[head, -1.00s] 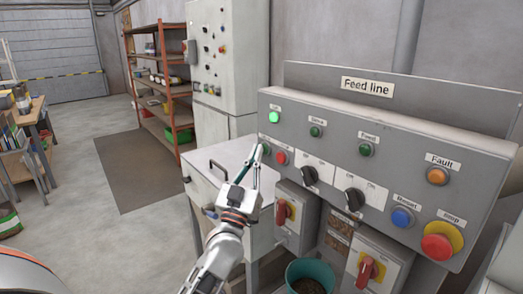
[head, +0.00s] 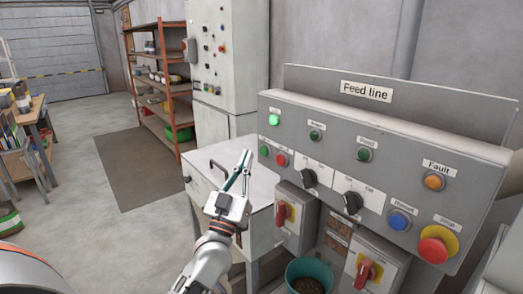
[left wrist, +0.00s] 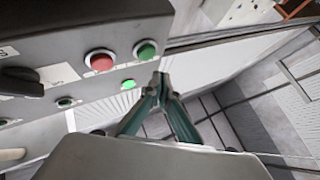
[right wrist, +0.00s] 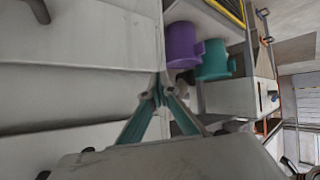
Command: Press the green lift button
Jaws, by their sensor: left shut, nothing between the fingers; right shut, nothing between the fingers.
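The green button (head: 265,150) sits at the left end of the grey Feed line panel (head: 400,150), beside a red button (head: 281,159). A lit green lamp (head: 274,120) is above them. My left gripper (head: 247,153) is shut and empty, apart from the panel and to the left of the green button. In the left wrist view the green button (left wrist: 145,50) is just beyond the shut fingertips (left wrist: 160,78), with the red button (left wrist: 100,60) and lit lamp (left wrist: 128,84) nearby. My right gripper (right wrist: 160,92) is shut and empty in the right wrist view.
The panel also carries black selector knobs (head: 309,178), a blue button (head: 400,220) and a red stop button (head: 434,249). Switch boxes (head: 296,216) and a teal bucket (head: 309,272) are below. Purple (right wrist: 183,45) and teal (right wrist: 214,60) containers show in the right wrist view.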

